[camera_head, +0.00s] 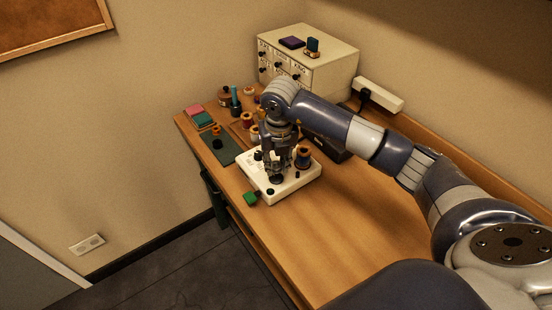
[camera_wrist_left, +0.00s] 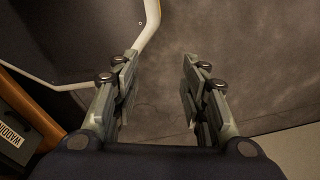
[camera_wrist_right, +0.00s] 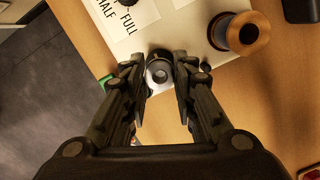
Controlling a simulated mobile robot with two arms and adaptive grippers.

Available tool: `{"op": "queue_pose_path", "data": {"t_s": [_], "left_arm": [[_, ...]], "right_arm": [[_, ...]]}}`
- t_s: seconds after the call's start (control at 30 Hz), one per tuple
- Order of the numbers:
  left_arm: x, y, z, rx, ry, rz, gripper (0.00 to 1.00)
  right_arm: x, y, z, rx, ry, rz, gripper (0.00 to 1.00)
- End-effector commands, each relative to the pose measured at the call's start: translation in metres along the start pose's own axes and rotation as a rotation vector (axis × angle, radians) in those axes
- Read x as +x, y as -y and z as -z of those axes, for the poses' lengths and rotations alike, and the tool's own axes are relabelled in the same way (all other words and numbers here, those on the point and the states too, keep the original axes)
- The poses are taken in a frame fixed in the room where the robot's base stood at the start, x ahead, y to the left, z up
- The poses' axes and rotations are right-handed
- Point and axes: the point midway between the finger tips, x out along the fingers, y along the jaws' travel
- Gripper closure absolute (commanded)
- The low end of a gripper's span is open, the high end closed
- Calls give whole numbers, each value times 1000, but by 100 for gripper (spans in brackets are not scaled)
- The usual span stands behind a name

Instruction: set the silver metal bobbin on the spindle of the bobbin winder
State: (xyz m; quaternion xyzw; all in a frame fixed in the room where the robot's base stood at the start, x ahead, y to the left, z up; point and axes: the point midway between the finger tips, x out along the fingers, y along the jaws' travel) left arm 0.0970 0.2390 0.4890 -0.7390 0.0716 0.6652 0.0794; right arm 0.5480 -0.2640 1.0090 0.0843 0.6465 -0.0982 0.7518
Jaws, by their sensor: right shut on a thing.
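The bobbin winder is a white box (camera_head: 299,184) with dark fittings on the table. In the right wrist view its white top (camera_wrist_right: 185,42) carries cards reading HALF and FULL. My right gripper (camera_head: 277,174) points down over the winder's front part. In the right wrist view its fingers (camera_wrist_right: 160,88) are shut on the silver metal bobbin (camera_wrist_right: 160,74), seen end-on with its hole showing. A dark round part lies just behind the bobbin; I cannot tell whether the spindle is inside the bobbin. My left gripper (camera_wrist_left: 158,78) is open and empty above the floor.
A copper-and-dark thread spool (camera_wrist_right: 241,34) stands on the winder's right side. A green piece (camera_head: 251,198) is at its front-left edge. A green mat (camera_head: 217,146), more spools and a drawer cabinet (camera_head: 330,70) are behind. The table's right front (camera_head: 335,235) is clear.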

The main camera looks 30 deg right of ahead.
Motion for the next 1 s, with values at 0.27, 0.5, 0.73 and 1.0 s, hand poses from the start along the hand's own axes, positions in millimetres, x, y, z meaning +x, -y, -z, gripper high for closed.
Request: {"op": "queue_pose_path", "data": {"t_s": [0.27,0.5,0.73,1.0], "left_arm": [[15,-3,-14,0,19,-3,60],[15,-6,-13,1,18,-6,60],[15,-8,-11,2,15,-9,60],[18,-8,-8,2,10,-9,60]], "right_arm": [[24,0,3,1,1,-1,91],[24,0,3,0,1,0,91],[24,0,3,0,1,0,91],[24,0,3,0,2,-1,91]]}}
